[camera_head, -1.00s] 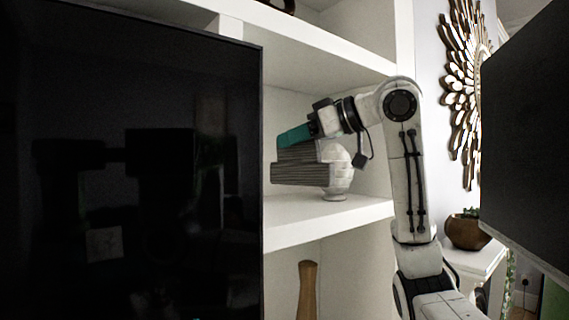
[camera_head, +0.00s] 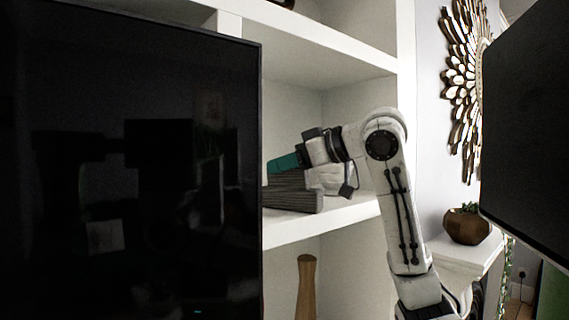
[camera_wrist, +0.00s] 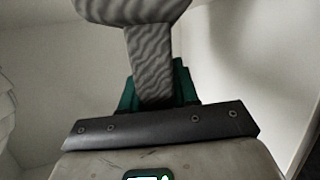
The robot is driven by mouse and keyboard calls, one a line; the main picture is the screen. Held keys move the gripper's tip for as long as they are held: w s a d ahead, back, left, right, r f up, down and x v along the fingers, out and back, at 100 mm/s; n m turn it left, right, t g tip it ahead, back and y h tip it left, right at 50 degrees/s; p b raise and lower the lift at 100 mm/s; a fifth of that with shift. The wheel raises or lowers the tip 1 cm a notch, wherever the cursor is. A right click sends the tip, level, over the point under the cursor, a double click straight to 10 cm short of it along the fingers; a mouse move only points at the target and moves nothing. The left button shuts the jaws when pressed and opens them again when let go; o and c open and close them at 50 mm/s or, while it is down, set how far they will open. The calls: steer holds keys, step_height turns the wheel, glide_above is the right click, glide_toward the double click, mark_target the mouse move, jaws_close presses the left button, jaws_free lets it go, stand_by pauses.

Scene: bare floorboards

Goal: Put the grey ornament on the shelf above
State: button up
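The grey ornament (camera_head: 293,199) is dark, striped and blocky, and it appears low over the middle shelf board (camera_head: 350,212), close to its front edge. I cannot tell whether it touches the board. My gripper (camera_head: 284,163), with teal fingers, comes from the upper right. In the wrist view the teal fingers (camera_wrist: 157,88) sit on both sides of the striped stem of the ornament, which also shows there (camera_wrist: 150,50). The gripper looks shut on it. The wider part of the ornament is cut off by the top of the wrist view.
A higher shelf board (camera_head: 330,42) runs above. A wooden bottle shape (camera_head: 306,285) stands below. A large black screen (camera_head: 130,170) blocks the left. A dark panel (camera_head: 530,130) and planter (camera_head: 466,226) are at right.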

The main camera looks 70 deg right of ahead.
steer(key=o, duration=0.5)
steer(key=shift+s+r, duration=0.1)
steer(key=shift+r, duration=0.05)
steer(key=b+v, duration=0.2)
steer(key=v, duration=0.9)
steer(key=shift+s+a+r, duration=0.1)
steer(key=shift+s, duration=0.3)
